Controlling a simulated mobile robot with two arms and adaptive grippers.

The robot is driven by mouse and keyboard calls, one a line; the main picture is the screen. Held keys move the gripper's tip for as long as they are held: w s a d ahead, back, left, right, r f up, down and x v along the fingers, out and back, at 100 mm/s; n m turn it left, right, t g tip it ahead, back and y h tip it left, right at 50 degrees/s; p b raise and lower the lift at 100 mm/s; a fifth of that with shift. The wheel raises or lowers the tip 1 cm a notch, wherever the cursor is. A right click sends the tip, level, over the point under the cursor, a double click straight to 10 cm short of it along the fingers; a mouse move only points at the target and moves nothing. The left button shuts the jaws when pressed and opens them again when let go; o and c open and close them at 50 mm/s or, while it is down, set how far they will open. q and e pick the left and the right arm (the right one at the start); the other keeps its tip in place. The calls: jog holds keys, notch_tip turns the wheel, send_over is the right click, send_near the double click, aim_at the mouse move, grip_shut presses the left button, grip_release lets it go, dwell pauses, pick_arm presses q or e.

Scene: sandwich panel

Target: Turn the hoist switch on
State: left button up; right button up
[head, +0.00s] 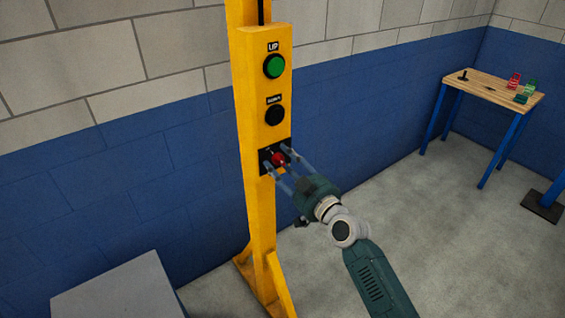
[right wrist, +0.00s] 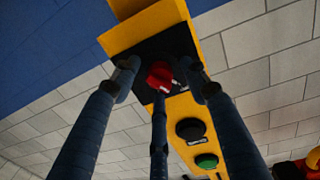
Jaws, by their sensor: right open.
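The hoist switch is a red rotary knob (head: 278,158) on a black plate, low on the yellow control panel (head: 245,100). In the right wrist view the red knob (right wrist: 160,75) sits near the upper middle, with small white marks on the plate beside it. My right gripper (head: 276,162) is open, with its fingers spread around the knob and their tips close to the black plate. In the right wrist view the fingers (right wrist: 158,88) flank the knob; whether any touches it I cannot tell. My left gripper is not in view.
Above the switch on the panel are a black button (head: 274,115) and a green UP button (head: 274,67). A grey box (head: 117,288) stands at the lower left. A wooden table (head: 490,90) with small items stands at the back right. The floor between is clear.

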grip_shut()
jog(key=shift+m, duration=0.3)
jog(key=m+p, duration=0.1)
jog(key=m, duration=0.4)
jog(key=shift+r, duration=0.1)
jog(key=m+p, duration=0.1)
jog(key=m, duration=0.4)
jog(key=shift+m+g, duration=0.4)
dwell(0.5)
grip_release()
jog(key=shift+d, duration=0.1)
